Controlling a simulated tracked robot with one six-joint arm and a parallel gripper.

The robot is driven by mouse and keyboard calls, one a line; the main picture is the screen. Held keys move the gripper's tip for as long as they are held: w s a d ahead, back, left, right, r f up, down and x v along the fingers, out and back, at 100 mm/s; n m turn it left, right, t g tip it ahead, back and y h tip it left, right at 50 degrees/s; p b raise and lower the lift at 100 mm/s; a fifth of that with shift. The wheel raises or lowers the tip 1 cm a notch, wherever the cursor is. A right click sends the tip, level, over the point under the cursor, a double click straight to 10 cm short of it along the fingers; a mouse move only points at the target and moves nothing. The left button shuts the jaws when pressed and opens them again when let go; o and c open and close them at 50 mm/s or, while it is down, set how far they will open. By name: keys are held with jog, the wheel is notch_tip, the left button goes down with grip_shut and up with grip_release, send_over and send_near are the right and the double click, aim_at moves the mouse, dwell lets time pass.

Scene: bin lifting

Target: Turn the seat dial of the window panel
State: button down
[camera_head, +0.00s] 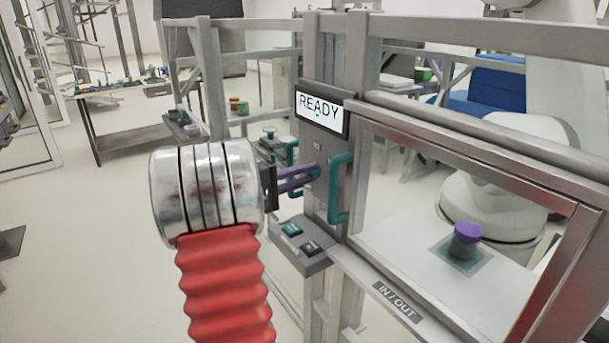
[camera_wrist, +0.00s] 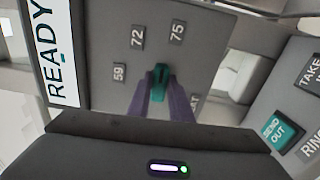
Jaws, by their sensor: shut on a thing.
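The teal dial (camera_wrist: 158,83) sits on the grey window panel (camera_wrist: 190,62), among tags reading 59 (camera_wrist: 119,72), 72 (camera_wrist: 137,37) and 75 (camera_wrist: 176,34). A further tag (camera_wrist: 195,103), partly hidden by a finger, ends in "AT". My gripper (camera_wrist: 159,85) is shut on the dial, one purple finger on each side. I cannot tell for sure which tag the dial points to. In the head view my gripper (camera_head: 316,172) reaches the panel below the READY screen (camera_head: 319,109); the dial is not clearly visible there.
A teal handle (camera_head: 340,188) stands right beside my fingers. A button box (camera_head: 299,245) with a teal SEND OUT button (camera_wrist: 285,130) juts out below. Right of it is a framed window, with a purple-topped piece (camera_head: 466,238) behind it. Open floor lies left.

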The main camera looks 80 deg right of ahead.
jog(key=shift+f+m, duration=0.3)
jog(key=shift+m, duration=0.9)
jog(key=c, duration=1.9)
grip_release()
jog(key=o, duration=0.3)
jog(key=shift+r, duration=0.1)
jog(key=v, duration=1.3)
jog(key=shift+w+a, duration=0.3)
